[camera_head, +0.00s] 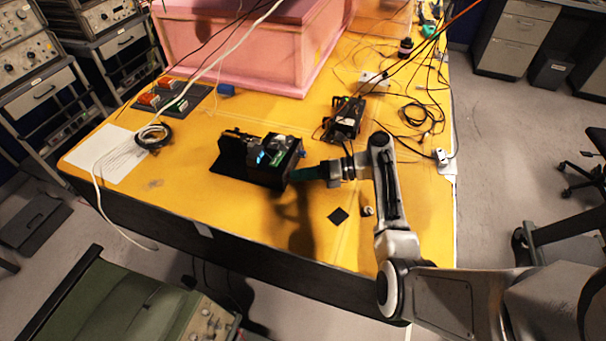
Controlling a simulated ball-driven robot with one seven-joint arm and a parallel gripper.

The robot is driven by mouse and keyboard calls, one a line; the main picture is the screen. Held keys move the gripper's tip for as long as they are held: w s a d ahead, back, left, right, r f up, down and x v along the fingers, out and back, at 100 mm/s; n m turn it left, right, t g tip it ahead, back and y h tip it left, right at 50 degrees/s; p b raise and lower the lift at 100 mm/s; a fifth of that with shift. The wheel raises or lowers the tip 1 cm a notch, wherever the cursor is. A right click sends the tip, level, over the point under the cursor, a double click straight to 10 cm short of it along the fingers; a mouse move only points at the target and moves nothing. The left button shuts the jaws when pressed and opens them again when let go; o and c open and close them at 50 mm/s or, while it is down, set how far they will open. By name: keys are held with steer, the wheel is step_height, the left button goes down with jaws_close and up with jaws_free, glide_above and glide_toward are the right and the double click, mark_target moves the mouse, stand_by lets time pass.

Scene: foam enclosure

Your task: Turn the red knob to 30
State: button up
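My gripper (304,173) reaches in from the right over the yellow table. Its tip is at the right end of a black device (232,162), which has a green part and a small blue light on it. I cannot tell whether the gripper touches the device or whether its fingers are open or shut. No red knob can be made out; the side of the device facing my gripper is partly hidden. No dial numbers are readable.
A second black box (344,116) with cables stands behind my gripper. A pink foam enclosure (240,62) is at the back. A small black square (338,215) and a small cylinder (368,210) lie in front. White paper (105,152) and a cable coil (153,136) are left. The front table area is mostly clear.

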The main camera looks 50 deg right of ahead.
steer(key=shift+d, duration=0.15)
steer(key=b+v, duration=0.1)
steer(key=v, duration=0.9)
steer(key=shift+s+d+r, duration=0.1)
steer(key=shift+s+d, duration=0.05)
steer(key=shift+s, duration=0.15)
